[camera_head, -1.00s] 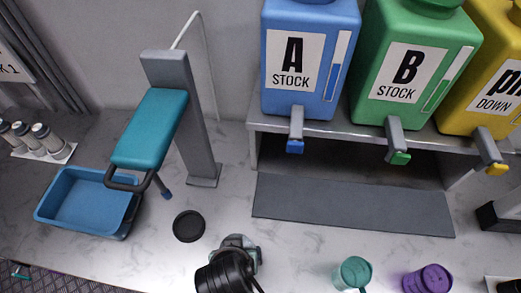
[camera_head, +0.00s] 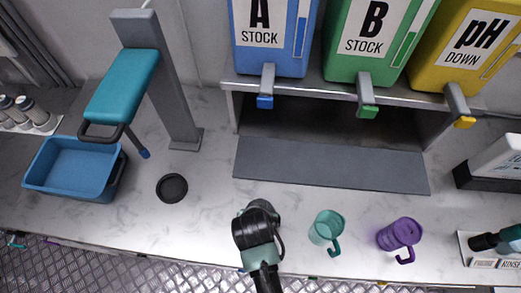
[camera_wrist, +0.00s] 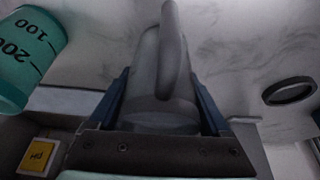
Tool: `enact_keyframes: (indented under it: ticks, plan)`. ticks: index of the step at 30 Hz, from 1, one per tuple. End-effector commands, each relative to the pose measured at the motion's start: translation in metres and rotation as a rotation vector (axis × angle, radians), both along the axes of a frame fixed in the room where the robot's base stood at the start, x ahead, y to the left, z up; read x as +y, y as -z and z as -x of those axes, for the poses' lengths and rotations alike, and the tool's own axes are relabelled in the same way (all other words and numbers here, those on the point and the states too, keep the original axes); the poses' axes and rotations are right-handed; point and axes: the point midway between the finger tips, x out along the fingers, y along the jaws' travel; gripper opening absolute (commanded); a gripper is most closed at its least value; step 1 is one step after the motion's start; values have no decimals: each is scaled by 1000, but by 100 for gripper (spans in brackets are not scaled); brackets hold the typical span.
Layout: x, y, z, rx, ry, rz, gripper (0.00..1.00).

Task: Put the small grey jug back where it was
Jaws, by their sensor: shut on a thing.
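The small grey jug (camera_wrist: 150,85) is between the two blue fingers of my gripper (camera_wrist: 164,95) in the wrist view, its handle facing the camera. The fingers are shut on it. In the head view my gripper (camera_head: 262,212) is over the front part of the counter, left of the teal jug (camera_head: 326,228), and my wrist mostly hides the grey jug. The teal jug with its 100 and 200 marks also shows in the wrist view (camera_wrist: 25,60). I cannot tell whether the grey jug touches the counter.
A purple jug (camera_head: 398,234) stands right of the teal one. A black round ring (camera_head: 171,188) lies to the left. A grey mat (camera_head: 330,166) lies before the dispenser shelf. A blue tub (camera_head: 70,168) is far left. The counter's front edge is close.

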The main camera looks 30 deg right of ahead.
Motion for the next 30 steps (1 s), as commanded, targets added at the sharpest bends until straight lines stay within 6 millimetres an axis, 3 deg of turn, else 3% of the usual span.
enact_keyframes:
  ticks: [13,14,16,24,30]
  plan:
    - [0,10,0,-1,0,1,18]
    - [0,10,0,-1,0,1,85]
    - [0,9,0,-1,0,1,98]
    - [0,8,0,-1,0,0,100]
    - [3,-8,4,-3,0,1,100]
